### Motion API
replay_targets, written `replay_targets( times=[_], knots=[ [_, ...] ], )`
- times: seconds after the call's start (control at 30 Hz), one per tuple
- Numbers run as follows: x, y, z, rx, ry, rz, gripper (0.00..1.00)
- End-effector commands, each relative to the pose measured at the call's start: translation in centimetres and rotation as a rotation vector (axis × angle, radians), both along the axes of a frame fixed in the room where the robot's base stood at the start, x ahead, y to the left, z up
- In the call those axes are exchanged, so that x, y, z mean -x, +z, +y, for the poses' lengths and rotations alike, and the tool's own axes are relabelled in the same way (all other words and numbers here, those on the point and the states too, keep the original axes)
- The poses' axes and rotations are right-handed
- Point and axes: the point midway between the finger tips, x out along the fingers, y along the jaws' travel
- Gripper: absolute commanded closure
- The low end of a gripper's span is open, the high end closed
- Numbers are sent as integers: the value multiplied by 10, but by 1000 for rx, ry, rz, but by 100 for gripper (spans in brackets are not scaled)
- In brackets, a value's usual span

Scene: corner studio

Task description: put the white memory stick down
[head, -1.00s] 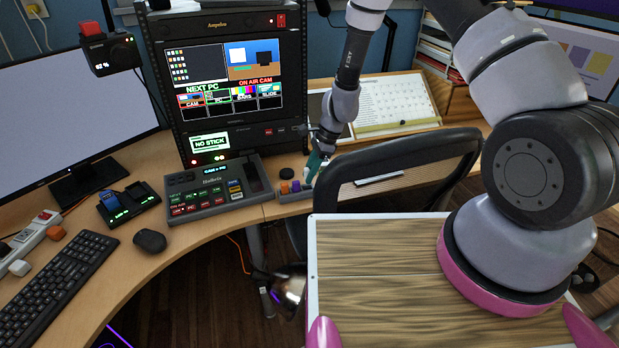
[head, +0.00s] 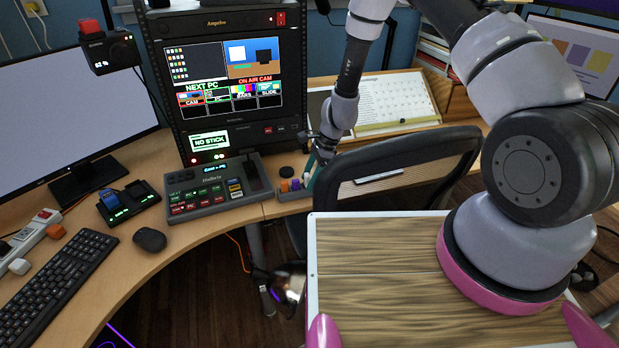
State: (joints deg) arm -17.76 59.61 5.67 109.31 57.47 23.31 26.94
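A small white piece, which looks like the white memory stick (head: 306,179), stands at the right end of a grey holder (head: 292,195) on the desk. An orange stick (head: 284,186) and a purple stick (head: 295,185) stand left of it in the same holder. My gripper (head: 311,171), with teal fingers, is right at the white stick, pointing down from above. The fingers are small and partly overlap the stick, so I cannot tell whether they grip it or are apart. Whether the stick is fully seated in the holder is also unclear.
A switcher console (head: 212,190) sits left of the holder, below a rack monitor (head: 222,75) whose small display reads NO STICK. A round black knob (head: 287,172) is just behind the holder. A chair back (head: 400,165) stands close on the right.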

Motion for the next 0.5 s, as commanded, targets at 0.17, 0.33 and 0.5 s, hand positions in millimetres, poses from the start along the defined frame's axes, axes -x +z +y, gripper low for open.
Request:
replay_targets(
  times=[0.17, 0.33, 0.5],
  knots=[
    [0, 6, 1, -1, 1, -1, 42],
    [-4, 30, -8, -1, 0, -4, 42],
    [-7, 66, -22, -1, 0, -4, 42]
  ],
)
